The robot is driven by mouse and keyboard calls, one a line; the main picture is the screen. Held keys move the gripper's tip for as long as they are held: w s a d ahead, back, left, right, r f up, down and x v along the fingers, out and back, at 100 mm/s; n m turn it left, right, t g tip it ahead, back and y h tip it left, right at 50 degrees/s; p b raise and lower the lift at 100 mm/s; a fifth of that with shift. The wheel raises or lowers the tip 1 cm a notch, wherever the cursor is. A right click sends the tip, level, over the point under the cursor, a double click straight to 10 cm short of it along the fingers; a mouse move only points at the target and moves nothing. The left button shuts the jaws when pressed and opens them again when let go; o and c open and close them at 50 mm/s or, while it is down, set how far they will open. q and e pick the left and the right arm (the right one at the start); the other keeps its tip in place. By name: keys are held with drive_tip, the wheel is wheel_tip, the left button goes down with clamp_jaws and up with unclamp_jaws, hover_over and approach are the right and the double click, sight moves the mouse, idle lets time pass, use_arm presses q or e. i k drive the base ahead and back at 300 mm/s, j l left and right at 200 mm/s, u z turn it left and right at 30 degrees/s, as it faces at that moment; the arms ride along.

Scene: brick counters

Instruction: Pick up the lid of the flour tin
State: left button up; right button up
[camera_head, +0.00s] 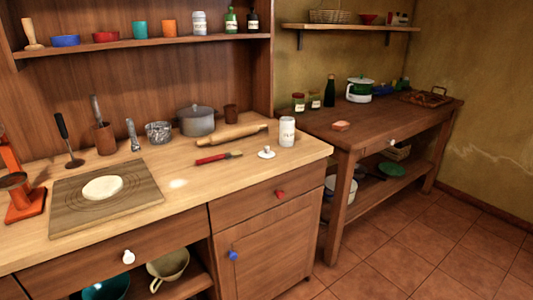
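A white tin (287,132) with dark lettering, which looks like the flour tin, stands upright near the right end of the light wooden counter (240,168). The lettering is too small to read surely. A small white lid with a knob on top (266,153) lies on the counter just left of the tin and nearer to me, apart from it. Neither of my grippers is in view.
A red-handled tool (218,158) lies left of the lid, with a rolling pin (224,136) behind. A grey pot (196,121) stands farther back. A board with dough (68,207) lies at left. The counter before the lid is clear.

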sight(265, 153)
drive_tip(key=i+l+u, duration=0.15)
drive_tip(key=i+l, duration=0.2)
drive_tip(key=i+l+u, duration=0.2)
drive_tip(key=i+l, duration=0.15)
drive_tip(key=i+l+u, duration=0.15)
drive_tip(key=i+l, duration=0.15)
drive_tip(key=l, duration=0.25)
